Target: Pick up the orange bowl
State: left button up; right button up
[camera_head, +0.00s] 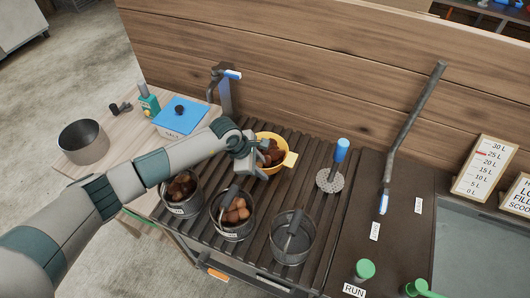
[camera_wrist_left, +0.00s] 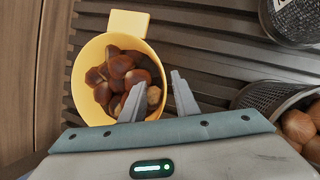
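The orange bowl (camera_head: 290,159), yellow-orange with a tab handle, stands on the dark slatted rack near the wooden back wall. It holds several brown chestnuts (camera_wrist_left: 124,72). My left gripper (camera_head: 250,166) is at the bowl's near left side and hides part of it. In the left wrist view the bowl (camera_wrist_left: 88,62) is upper left, its tab at the top. The two grey fingers of my left gripper (camera_wrist_left: 159,95) are apart, one over the chestnuts and one outside the rim. I cannot tell whether they touch the bowl. My right gripper is not in view.
Two metal baskets of chestnuts (camera_head: 231,233) and an empty one (camera_head: 293,258) stand in front. A blue-lidded box (camera_head: 182,115) and a metal pot (camera_head: 84,141) are left. A long lever (camera_head: 410,120) rises at right.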

pick_arm(q)
jog(key=shift+w+d+f, duration=0.1)
jog(key=shift+d+f, duration=0.15)
jog(key=shift+f, duration=0.4)
grip_shut()
dwell(1.2)
